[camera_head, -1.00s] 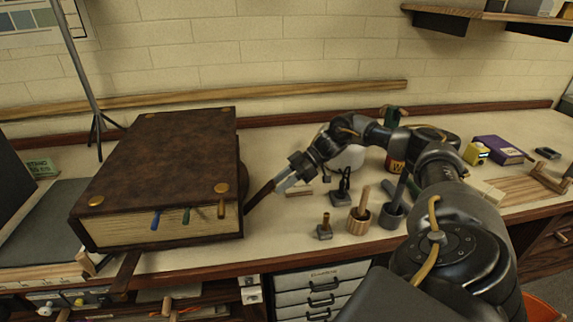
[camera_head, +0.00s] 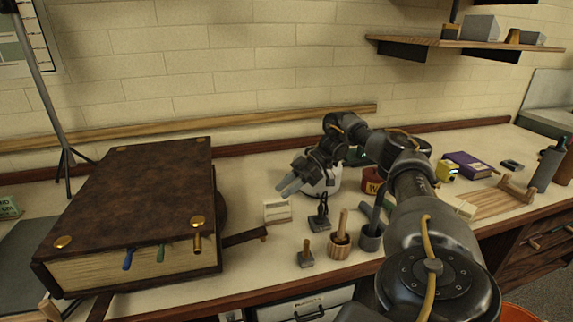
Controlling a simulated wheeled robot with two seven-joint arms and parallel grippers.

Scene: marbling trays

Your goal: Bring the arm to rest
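My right arm reaches in from the lower right, over the bench. Its gripper (camera_head: 288,185) hangs above the bench, right of the big brown book (camera_head: 135,195), pointing left and down. Its pale fingers show small and close together, so I cannot tell whether they are open or shut. Nothing shows held between them. A dark brown strap (camera_head: 244,237) sticks out from the book's right side and lies apart from the gripper. My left gripper is not in view.
Near the gripper are a white pot (camera_head: 325,183), a small pale box (camera_head: 277,210), a dark stand (camera_head: 320,213), a wooden cup (camera_head: 340,246) and a grey cup (camera_head: 370,238). A purple box (camera_head: 468,165) and a slatted wooden rack (camera_head: 495,200) lie at right. A shelf (camera_head: 460,45) hangs above.

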